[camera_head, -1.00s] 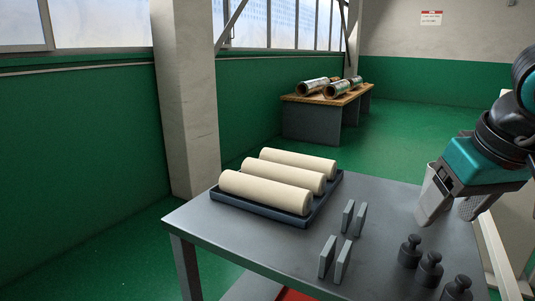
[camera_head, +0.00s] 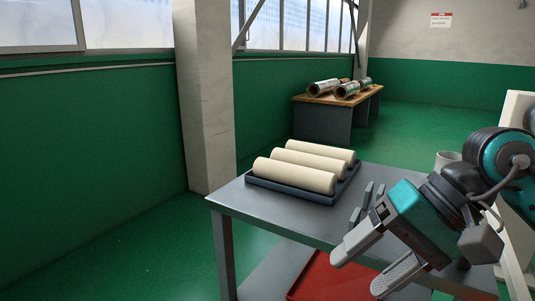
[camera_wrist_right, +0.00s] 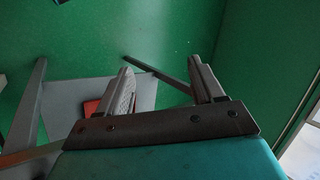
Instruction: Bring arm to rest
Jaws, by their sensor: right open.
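My right gripper (camera_head: 362,272) is in the lower right of the head view, in front of the grey table's (camera_head: 300,220) near edge. Its two pale fingers are apart with nothing between them, pointing down and left. It also shows open and empty in the right wrist view (camera_wrist_right: 161,66), over the green floor and the table frame. My left gripper is in neither view.
Three cream rolls (camera_head: 295,175) lie in a dark tray (camera_head: 290,189) on the table. Thin grey plates (camera_head: 368,195) stand beside it, partly hidden by my gripper. A red tray (camera_head: 330,282) is on the lower shelf. A wooden-topped bench (camera_head: 325,120) stands behind.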

